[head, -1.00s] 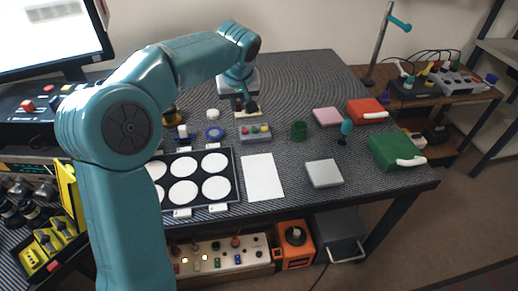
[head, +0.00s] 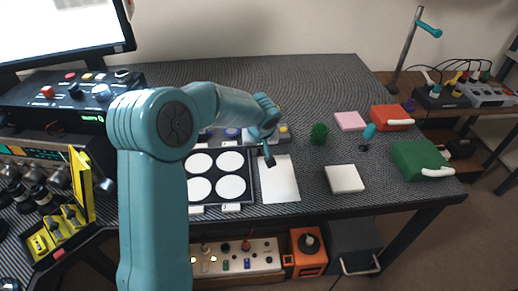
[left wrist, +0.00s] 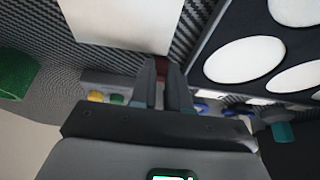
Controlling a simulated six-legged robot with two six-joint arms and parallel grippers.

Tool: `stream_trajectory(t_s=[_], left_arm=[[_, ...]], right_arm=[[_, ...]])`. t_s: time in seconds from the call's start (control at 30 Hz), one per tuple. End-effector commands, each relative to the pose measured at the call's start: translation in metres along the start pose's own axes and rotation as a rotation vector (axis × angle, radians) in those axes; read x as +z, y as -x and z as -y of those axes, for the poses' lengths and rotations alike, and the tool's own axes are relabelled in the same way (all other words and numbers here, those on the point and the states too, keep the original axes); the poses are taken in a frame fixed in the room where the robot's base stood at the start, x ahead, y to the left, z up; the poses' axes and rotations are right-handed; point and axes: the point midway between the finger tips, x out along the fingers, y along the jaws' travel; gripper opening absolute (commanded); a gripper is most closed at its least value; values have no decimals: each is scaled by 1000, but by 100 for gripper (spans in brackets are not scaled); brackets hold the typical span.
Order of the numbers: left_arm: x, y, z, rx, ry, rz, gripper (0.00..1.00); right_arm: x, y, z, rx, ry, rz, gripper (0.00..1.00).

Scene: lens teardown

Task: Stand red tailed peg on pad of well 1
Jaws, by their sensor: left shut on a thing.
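My left gripper (head: 268,158) hangs over the table, above the strip between the black well tray (head: 251,190) and the white sheet (head: 279,182). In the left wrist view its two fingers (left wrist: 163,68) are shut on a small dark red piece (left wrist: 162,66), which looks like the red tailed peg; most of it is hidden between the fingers. The tray's round white pads show, such as one at the front right (head: 230,187), and they look bare. Part of the tray is hidden behind my arm. I cannot tell which well is number 1. My right gripper is not in view.
A grey block with coloured tops (head: 285,134) stands behind the gripper, partly hidden. A green cup-like piece (head: 319,133), a pink pad (head: 349,121), a pale square block (head: 344,179) and red (head: 391,118) and green (head: 421,160) boxes stand to the right.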

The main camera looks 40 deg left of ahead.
Motion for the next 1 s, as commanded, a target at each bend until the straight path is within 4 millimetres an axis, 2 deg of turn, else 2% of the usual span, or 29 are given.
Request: stream_trajectory(t_s=[0.3, 0.33, 0.67, 0.77, 1.0], left_arm=[[1, -4, 0, 0, 0, -1, 0], [0, -2, 0, 0, 0, -1, 25], [0, 1, 0, -1, 0, 0, 26], [-2, 9, 0, 0, 0, -2, 26], [-2, 64, -1, 3, 0, -4, 26]], right_arm=[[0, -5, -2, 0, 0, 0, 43], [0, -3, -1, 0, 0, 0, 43], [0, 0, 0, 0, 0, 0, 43], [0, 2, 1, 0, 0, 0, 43], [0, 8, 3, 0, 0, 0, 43]])
